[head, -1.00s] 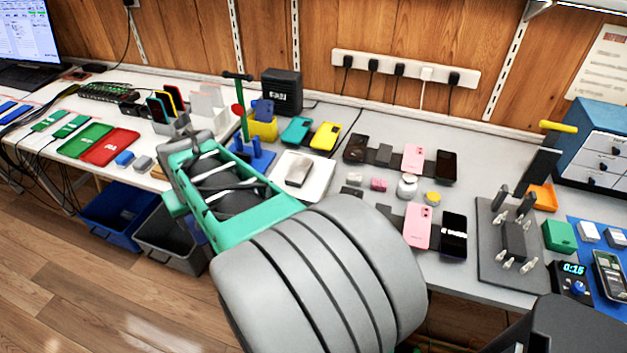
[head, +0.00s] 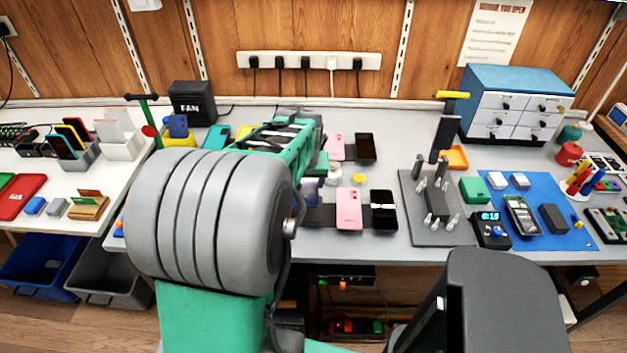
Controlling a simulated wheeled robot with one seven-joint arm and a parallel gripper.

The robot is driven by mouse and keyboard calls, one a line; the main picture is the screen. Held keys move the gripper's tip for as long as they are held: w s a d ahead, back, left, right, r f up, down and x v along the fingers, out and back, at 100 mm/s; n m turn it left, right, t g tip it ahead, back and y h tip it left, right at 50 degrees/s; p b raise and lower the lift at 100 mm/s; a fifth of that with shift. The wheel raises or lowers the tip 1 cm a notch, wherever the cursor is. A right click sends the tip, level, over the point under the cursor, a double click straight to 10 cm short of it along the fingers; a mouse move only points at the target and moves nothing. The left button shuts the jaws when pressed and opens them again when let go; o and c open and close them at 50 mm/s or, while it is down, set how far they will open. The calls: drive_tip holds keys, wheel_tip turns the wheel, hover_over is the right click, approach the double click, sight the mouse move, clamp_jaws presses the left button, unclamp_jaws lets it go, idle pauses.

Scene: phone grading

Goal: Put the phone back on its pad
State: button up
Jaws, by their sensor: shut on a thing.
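My gripper (head: 316,168) is beyond my forearm, over the left part of the phone rows, mostly hidden by my own arm. It is shut on a dark blue phone (head: 310,190), which shows only in part just below it. A dark strip of pad (head: 321,214) shows beneath the phone, left of the front pink phone (head: 348,208); I cannot tell whether phone and pad touch. A black phone (head: 383,210) lies right of the front pink one. Another pink phone (head: 335,147) and a black phone (head: 365,148) lie in the back row.
A white jar (head: 335,174) and a yellow tin (head: 359,178) stand between the rows. Right of them is a grey fixture plate (head: 411,230) with upright posts, then a blue mat (head: 560,237) with tools. A black fan box (head: 192,103) stands at the back left.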

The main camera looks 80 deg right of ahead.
sight(314, 212)
drive_tip(key=shift+s+d, duration=0.25)
drive_tip(key=shift+s, duration=0.85)
drive_tip(key=shift+f, duration=0.15)
wheel_tip(314, 212, down, 8)
drive_tip(key=b, duration=0.5)
drive_tip(key=shift+a+r, duration=0.1)
drive_tip(key=shift+r, duration=0.1)
drive_tip(key=shift+f+b, duration=0.4)
drive_tip(key=shift+b, duration=0.1)
idle(0.5)
drive_tip(key=o, duration=1.8)
drive_tip(key=shift+r, duration=0.15)
